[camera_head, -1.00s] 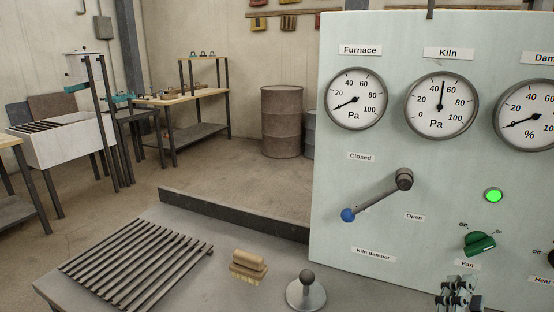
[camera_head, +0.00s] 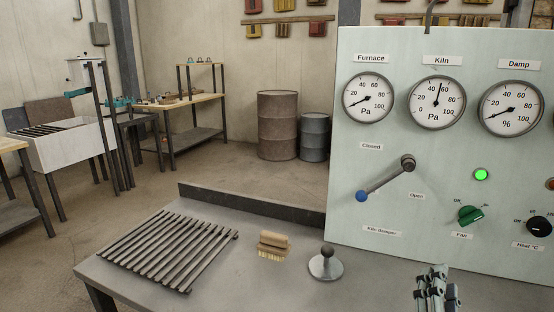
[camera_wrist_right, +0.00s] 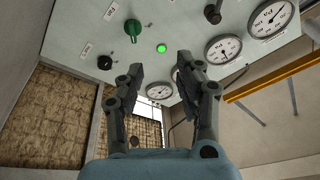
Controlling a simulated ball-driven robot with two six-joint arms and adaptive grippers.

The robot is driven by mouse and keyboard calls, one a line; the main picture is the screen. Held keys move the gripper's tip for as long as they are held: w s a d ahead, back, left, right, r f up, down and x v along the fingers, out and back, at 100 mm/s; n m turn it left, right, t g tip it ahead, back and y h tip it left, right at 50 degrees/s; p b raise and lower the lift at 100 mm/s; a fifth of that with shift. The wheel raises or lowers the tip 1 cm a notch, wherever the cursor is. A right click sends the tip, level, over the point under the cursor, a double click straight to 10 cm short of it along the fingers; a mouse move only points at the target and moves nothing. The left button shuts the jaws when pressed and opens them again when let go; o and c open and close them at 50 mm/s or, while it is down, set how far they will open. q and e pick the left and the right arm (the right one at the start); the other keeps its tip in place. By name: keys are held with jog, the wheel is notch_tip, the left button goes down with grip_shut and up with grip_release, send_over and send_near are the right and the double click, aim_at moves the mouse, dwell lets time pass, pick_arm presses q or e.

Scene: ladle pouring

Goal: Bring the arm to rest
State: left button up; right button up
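My right gripper (camera_head: 432,288) is at the bottom right of the head view, in front of the control panel (camera_head: 345,215) and below the green fan knob (camera_head: 470,215). In the right wrist view my right gripper (camera_wrist_right: 160,78) shows two fingers spread apart with nothing between them. The panel face (camera_wrist_right: 75,30) lies beyond the fingertips, and the fan knob (camera_wrist_right: 133,28) is apart from them. A green lamp (camera_head: 481,174) is lit. My left gripper is not in view.
A slatted rack (camera_head: 170,250), a brush (camera_head: 273,245) and a round-based knobbed tool (camera_head: 326,264) lie on the grey table (camera_head: 235,285). A raised dark edge (camera_head: 250,203) runs along its back. Two barrels (camera_head: 278,125) (camera_head: 314,137) and a workbench (camera_head: 185,98) stand behind.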

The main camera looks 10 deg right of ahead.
jog(key=a+n+g+y, duration=0.2)
jog(key=a+n+y, duration=0.8)
jog(key=n+y, duration=0.35)
jog(key=s+d+n+g+h, duration=0.1)
jog(key=s+d+n+g, duration=0.3)
jog(key=s, duration=0.6)
jog(key=s+d+g+h, duration=0.1)
jog(key=s+g, duration=0.6)
jog(key=s, duration=0.3)
notch_tip(320, 180, down, 32)
jog(key=s+d+g+b, duration=0.2)
jog(key=s+d+b, duration=0.1)
jog(key=b, duration=0.1)
pick_arm(q)
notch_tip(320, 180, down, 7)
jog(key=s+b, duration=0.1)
jog(key=b, duration=0.1)
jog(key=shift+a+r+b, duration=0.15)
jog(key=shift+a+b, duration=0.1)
jog(key=shift+b, duration=0.05)
pick_arm(e)
jog(key=s+f, duration=1.7)
jog(key=shift+s+d+f+m+g, duration=0.2)
jog(key=shift+d+f+m+g, duration=0.1)
jog(key=shift+d+m, duration=0.15)
